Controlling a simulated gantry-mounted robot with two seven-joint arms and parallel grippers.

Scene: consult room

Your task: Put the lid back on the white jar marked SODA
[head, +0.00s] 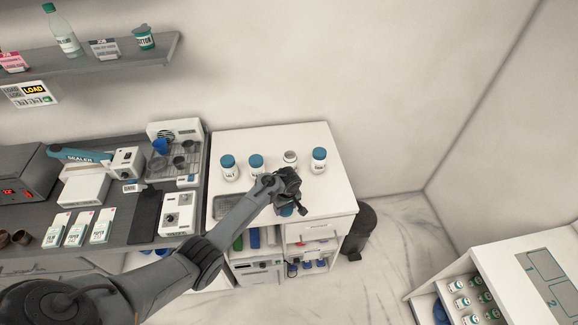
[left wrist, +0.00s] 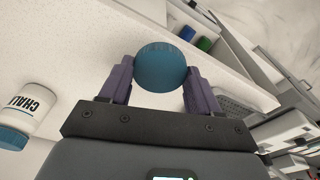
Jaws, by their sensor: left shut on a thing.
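My left gripper (head: 287,207) is shut on a round blue lid (head: 287,211), held over the front part of the white cabinet top. In the left wrist view the lid (left wrist: 162,67) sits between the two purple fingers (left wrist: 158,82). An open white jar (head: 290,161) without a lid stands upright farther back on the cabinet top, apart from the held lid; its label is too small to read. My right gripper is not in view.
Two blue-lidded jars, one (head: 229,168) and another (head: 256,165), stand left of the open jar. A further lidded jar (head: 319,160) stands to its right. A grey tray (head: 233,206) lies at the front left.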

